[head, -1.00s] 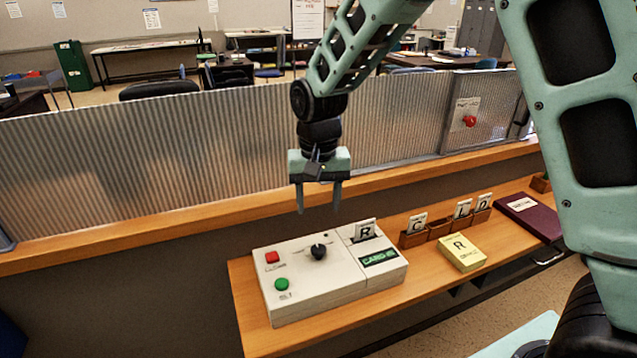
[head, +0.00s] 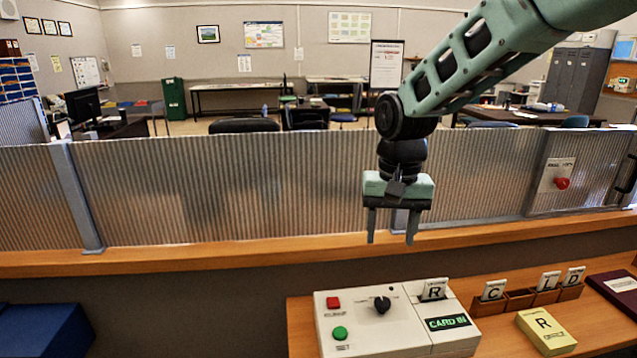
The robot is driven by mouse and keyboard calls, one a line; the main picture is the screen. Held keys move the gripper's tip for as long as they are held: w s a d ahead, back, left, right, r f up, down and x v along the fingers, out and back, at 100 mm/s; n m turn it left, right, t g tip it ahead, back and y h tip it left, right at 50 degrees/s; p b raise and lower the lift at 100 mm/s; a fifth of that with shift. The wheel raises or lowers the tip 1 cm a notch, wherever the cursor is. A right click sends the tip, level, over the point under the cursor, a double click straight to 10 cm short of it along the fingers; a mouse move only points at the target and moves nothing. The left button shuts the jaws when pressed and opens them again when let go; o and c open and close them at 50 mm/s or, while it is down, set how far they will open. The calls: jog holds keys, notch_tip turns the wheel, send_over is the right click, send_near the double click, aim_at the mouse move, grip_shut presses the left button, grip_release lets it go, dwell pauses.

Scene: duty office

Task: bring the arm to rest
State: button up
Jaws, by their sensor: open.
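My gripper (head: 393,238) hangs with its fingers pointing down in the head view, at the end of my green arm. The two fingers are apart with nothing between them. It is above and behind the white control box (head: 365,333), in front of the corrugated metal partition, and appears clear of both. The box has a red button (head: 333,302), a green button (head: 340,333), a black knob (head: 382,304) and a lit green display (head: 447,322).
A wooden card rack (head: 521,300) holds cards marked C, L and D. A yellow R box (head: 546,332) and a dark red binder (head: 616,288) lie on the shelf. The corrugated partition (head: 230,190) with its wooden ledge (head: 180,261) runs across behind. A red knob (head: 562,183) is on its right.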

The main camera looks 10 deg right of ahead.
jog(key=s+a+f+n, duration=0.1)
jog(key=s+a+n, duration=0.1)
jog(key=s, duration=0.6)
jog(key=s+a+f+n+b, duration=0.1)
jog(key=s+f+n, duration=0.1)
jog(key=s+n, duration=0.3)
jog(key=s+a+f+n+b, duration=0.1)
jog(key=s+a+n, duration=0.1)
jog(key=s, duration=1.1)
jog(key=shift+s+a+f+n, duration=0.3)
jog(key=shift+f+n, duration=0.1)
jog(key=shift+n, duration=0.3)
jog(key=shift+w, duration=0.1)
